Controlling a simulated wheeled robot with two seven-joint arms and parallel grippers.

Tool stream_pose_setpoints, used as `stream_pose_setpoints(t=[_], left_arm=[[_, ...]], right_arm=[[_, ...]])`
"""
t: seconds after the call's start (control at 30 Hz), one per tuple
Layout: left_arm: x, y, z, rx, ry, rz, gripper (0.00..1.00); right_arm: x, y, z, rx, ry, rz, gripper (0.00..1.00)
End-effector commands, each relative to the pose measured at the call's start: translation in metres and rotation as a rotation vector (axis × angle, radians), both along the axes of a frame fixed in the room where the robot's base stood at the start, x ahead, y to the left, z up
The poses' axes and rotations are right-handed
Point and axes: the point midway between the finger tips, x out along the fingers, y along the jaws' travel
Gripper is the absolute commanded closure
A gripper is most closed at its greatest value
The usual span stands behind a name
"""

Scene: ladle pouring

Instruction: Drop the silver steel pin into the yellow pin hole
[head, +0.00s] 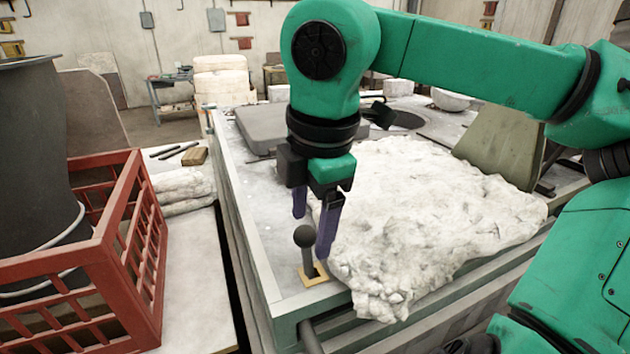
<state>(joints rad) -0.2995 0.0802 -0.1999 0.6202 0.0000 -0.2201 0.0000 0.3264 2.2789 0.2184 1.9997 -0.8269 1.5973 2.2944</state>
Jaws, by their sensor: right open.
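The steel pin (304,238) shows as a dark grey rod with a ball on top. It stands nearly upright, its lower end at the yellow pin hole (317,279), a small yellow square plate near the table's front left corner. The pin's lower end appears to be inside the hole, but its depth cannot be seen. My right gripper (311,235) points down just above and behind the pin, its two purple fingers apart and empty. One fingertip is close beside the ball; whether they touch cannot be told. My left gripper is not in view.
A crumpled white cloth-like heap (420,220) covers the table right beside the hole. A red crate (135,250) with a dark bucket (35,150) stands at left on a separate surface. A grey slab (262,125) lies farther back on the table.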

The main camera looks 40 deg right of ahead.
Motion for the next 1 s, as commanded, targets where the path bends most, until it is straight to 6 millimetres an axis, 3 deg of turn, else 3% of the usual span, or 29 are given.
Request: stream_pose_setpoints(t=[0.5, 0.67, 1.0], left_arm=[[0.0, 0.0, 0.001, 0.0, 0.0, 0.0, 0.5], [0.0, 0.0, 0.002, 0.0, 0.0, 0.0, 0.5], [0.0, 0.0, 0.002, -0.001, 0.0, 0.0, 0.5]], right_arm=[[-0.022, 0.006, 0.119, -0.002, -0.003, -0.001, 0.24], [-0.025, 0.007, 0.13, -0.001, -0.002, 0.002, 0.24], [-0.025, 0.007, 0.13, -0.001, -0.001, 0.002, 0.24]])
